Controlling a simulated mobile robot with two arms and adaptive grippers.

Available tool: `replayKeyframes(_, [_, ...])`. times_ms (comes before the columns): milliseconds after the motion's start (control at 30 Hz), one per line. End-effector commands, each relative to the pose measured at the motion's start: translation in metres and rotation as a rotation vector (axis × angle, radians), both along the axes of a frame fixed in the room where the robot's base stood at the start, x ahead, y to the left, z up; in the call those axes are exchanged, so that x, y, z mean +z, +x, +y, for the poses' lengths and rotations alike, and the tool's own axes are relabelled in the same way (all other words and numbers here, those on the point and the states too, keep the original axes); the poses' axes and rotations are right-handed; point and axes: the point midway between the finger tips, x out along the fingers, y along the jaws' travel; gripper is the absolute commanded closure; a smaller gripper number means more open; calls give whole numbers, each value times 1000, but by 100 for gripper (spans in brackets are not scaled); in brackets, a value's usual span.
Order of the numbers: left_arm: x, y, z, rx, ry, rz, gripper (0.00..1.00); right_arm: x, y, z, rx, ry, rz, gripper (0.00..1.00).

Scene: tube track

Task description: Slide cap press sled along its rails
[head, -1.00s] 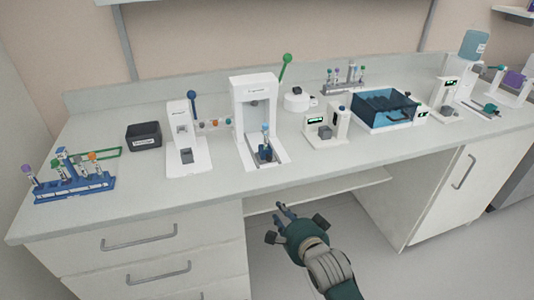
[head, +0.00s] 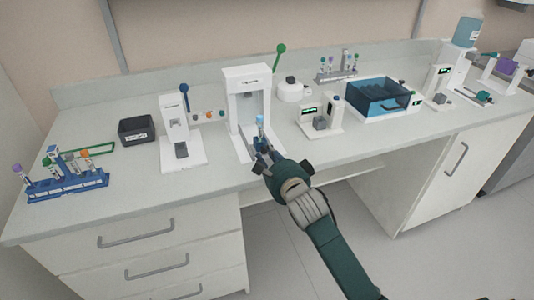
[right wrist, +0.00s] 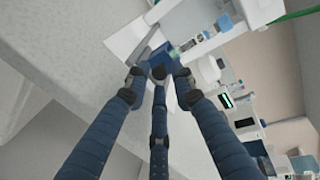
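The cap press (head: 247,76) is a white upright frame with a green-knobbed lever, standing mid-counter. At its foot is the sled (head: 258,143), dark blue, with a light-blue-capped tube (head: 260,123) standing on it. My right gripper (head: 262,162) is at the front of the press base and hides part of the sled. In the right wrist view, its fingers (right wrist: 159,75) are spread apart, with the blue sled (right wrist: 162,59) just beyond the tips and a grey rail (right wrist: 150,44) on the white base. Contact cannot be told. The left gripper is out of view.
A white device with a blue lever (head: 179,135) stands left of the press. A small white device (head: 321,120) stands to its right, before a blue clear-sided box (head: 383,97). A blue tube rack (head: 66,185) is at far left. The front counter strip is mostly clear.

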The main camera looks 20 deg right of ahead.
Motion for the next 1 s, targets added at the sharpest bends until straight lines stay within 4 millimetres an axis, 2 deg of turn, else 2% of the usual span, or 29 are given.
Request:
replayKeyframes(333, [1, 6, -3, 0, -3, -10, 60, -1, 6, 0, 0, -1, 0, 76])
replayKeyframes(367, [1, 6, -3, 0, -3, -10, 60, -1, 6, 0, 0, -1, 0, 78])
replayKeyframes(467, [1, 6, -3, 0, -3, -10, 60, -1, 5, 0, 0, -1, 0, 98])
replayKeyframes(500, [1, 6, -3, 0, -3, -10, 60, -1, 5, 0, 0, -1, 0, 100])
replayKeyframes(733, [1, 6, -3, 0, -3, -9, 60, -1, 7, 0, -1, 0, 0, 100])
replayKeyframes(867, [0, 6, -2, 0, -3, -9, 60, -1, 20, -1, -3, 1, 0, 100])
replayKeyframes(1000, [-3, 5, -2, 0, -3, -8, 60, -1, 43, -1, -6, 3, -2, 100])
